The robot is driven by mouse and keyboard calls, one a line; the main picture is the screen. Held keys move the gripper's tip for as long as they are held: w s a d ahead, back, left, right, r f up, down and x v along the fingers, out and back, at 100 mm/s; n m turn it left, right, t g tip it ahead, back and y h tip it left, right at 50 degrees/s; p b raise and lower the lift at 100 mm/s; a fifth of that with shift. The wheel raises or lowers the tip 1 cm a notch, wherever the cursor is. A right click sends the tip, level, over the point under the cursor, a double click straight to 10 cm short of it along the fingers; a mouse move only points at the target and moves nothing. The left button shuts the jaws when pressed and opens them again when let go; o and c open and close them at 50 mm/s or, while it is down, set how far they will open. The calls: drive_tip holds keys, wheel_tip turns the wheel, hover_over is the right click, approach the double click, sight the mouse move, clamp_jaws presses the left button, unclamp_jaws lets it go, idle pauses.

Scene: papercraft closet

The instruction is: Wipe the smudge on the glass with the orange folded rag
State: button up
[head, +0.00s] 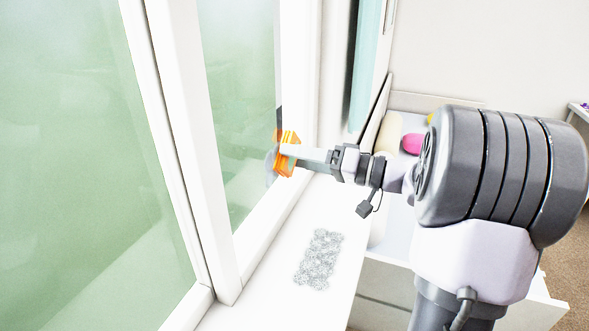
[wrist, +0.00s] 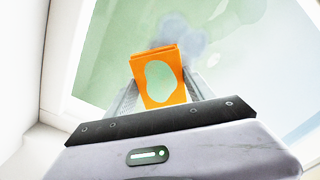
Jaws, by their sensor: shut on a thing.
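The orange folded rag (head: 288,152) is held in my gripper (head: 300,153) at the window, close to the glass. In the wrist view the rag (wrist: 154,55) stands upright between my two fingers (wrist: 160,95), with a pale rounded patch on its face. The fingers are shut on it. A blurry grey-blue smudge (wrist: 190,38) shows on the glass (wrist: 110,50) just beyond the rag's top edge. In the head view the smudge (head: 271,165) shows beside the rag, partly covered by it. I cannot tell whether the rag touches the glass.
White window frame bars (head: 190,130) flank the glass. A white sill (head: 270,270) runs below, bearing a grey lacy patterned piece (head: 320,258). Behind my arm are a pink object (head: 412,143) and a cream roll (head: 390,132). The sill around the lacy piece is clear.

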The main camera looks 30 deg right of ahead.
sight(268, 172)
drive_tip(key=shift+s+a+b, duration=0.25)
drive_tip(key=shift+s+a, duration=0.9)
drive_tip(key=shift+a, duration=0.3)
drive_tip(key=shift+s+a+b, duration=0.2)
drive_tip(key=shift+s+a, duration=0.9)
drive_tip(key=shift+a, duration=0.35)
drive_tip(key=v, duration=0.6)
drive_tip(key=shift+d, duration=0.1)
drive_tip(key=v, duration=0.3)
